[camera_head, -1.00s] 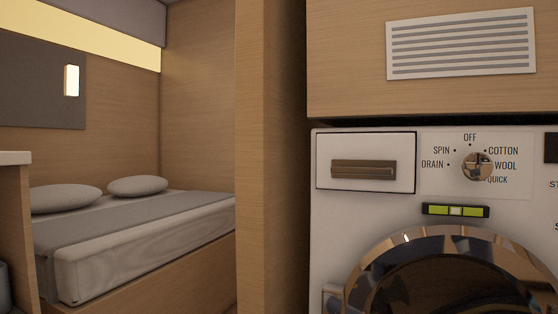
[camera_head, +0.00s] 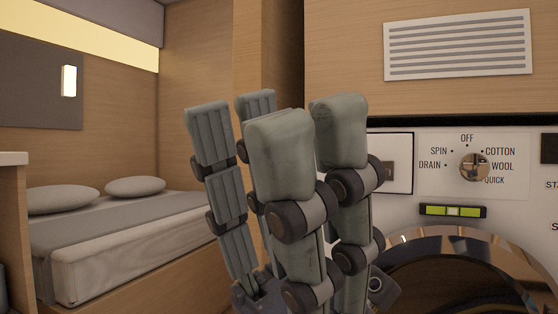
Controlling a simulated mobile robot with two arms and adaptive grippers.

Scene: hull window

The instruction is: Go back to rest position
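My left gripper (camera_head: 262,125) stands upright in the middle of the head view, its grey jointed fingers pointing up. The fingers are straight and the two sides stand apart, with nothing seen between them. It is in front of the washing machine (camera_head: 403,235) and covers much of the detergent drawer (camera_head: 400,155) and the left part of the round door (camera_head: 465,250). My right gripper is not in view.
A dial (camera_head: 474,167) and a green level strip (camera_head: 452,211) are on the machine's front. A vent grille (camera_head: 457,45) is above. A wooden post (camera_head: 282,50) stands between the machine and a bed (camera_head: 110,265) with two pillows at the left.

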